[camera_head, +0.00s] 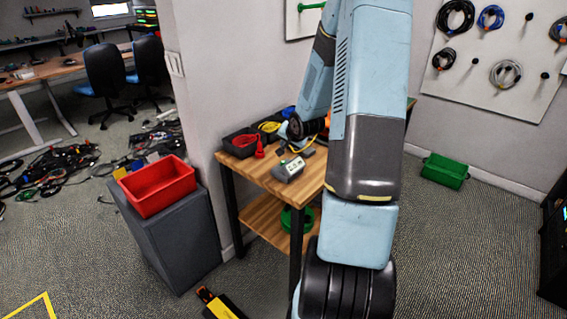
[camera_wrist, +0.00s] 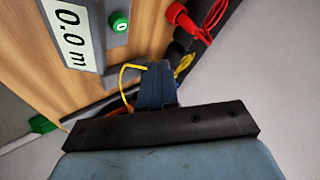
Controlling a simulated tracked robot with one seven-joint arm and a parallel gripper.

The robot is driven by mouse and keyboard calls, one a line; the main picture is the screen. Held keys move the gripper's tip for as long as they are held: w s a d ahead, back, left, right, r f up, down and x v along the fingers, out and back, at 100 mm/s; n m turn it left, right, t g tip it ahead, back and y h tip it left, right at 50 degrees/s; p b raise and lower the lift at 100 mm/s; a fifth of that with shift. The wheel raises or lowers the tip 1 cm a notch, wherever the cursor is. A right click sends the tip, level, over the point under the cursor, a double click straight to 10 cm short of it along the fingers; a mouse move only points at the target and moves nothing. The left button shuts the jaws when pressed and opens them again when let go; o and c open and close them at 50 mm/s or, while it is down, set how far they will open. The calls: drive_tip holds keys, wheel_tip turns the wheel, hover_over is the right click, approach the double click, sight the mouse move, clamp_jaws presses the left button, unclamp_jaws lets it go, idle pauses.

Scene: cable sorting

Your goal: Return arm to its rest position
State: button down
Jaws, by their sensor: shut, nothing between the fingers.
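My arm (camera_head: 368,90) reaches over the wooden table (camera_head: 262,173) and blocks much of it in the head view. My gripper (camera_wrist: 157,72) is shut and empty; its dark fingers show at the middle of the wrist view. A yellow cable piece (camera_wrist: 128,76) shows just beside the fingertips in that view, and I cannot tell whether it touches them. The grey measuring device (camera_head: 289,168) sits on the table; its display (camera_wrist: 72,32) reads 0.0 m beside a green button (camera_wrist: 119,22).
Dark bins (camera_head: 232,148) with red, yellow and blue cables line the table's back edge. A red crate (camera_head: 158,186) stands on a grey cabinet (camera_head: 172,240) at left. A green crate (camera_head: 445,171) lies on the floor at right. Cables hang on a wall board (camera_head: 478,105).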

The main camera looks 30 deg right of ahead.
drive_tip(key=s+a+r+n+g+h, duration=0.1)
drive_tip(key=s+a+r+n, duration=0.1)
drive_tip(key=s+a+r, duration=0.3)
drive_tip(key=s+a+r+n+g, duration=0.1)
drive_tip(key=s+a+r, duration=0.2)
drive_tip(key=r, duration=0.5)
drive_tip(key=s+a+r+n+h, duration=0.1)
drive_tip(key=s+a+r+n, duration=0.1)
drive_tip(key=s+a+r, duration=0.3)
drive_tip(key=s+a+r+n+y, duration=0.1)
drive_tip(key=s+a+r, duration=0.3)
drive_tip(key=s, duration=0.6)
drive_tip(key=s+a+r+n+g+y, duration=0.1)
drive_tip(key=s+a+r+n, duration=0.2)
drive_tip(key=s, duration=0.7)
wheel_tip(320, 180, up, 2)
drive_tip(key=shift+a+n+g+y, duration=0.3)
drive_tip(key=shift+a+n, duration=0.1)
drive_tip(key=shift+a, duration=0.1)
drive_tip(key=shift+s, duration=0.1)
